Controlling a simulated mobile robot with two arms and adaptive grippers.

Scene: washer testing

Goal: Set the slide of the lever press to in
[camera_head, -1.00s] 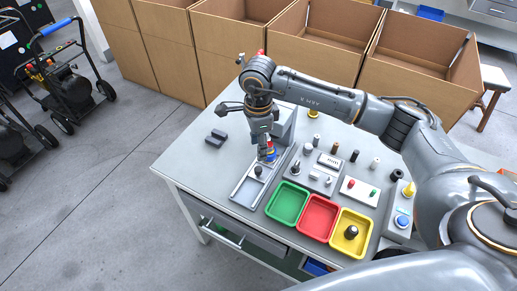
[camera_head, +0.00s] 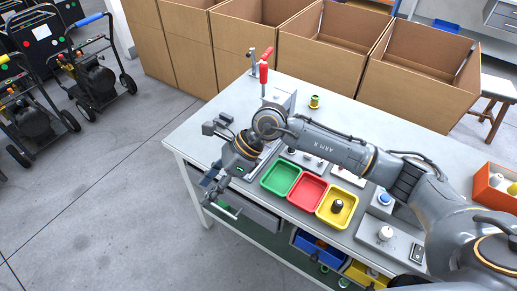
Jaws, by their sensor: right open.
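The lever press stands at the table's left back, with a red handle (camera_head: 264,73) raised upright and a grey body (camera_head: 285,97). Its slide track runs toward the front edge, and a bare strip of the track (camera_head: 247,176) shows beside my right arm. My wrist hides most of the track, so I cannot tell where the slide sits. My right gripper (camera_head: 221,204) is open and empty, pointing down and left over the front left table edge. My left gripper is out of view.
Green (camera_head: 281,178), red (camera_head: 307,193) and yellow (camera_head: 337,208) trays sit right of the track, with a dark part (camera_head: 337,205) in the yellow one. My forearm crosses above the table behind them.

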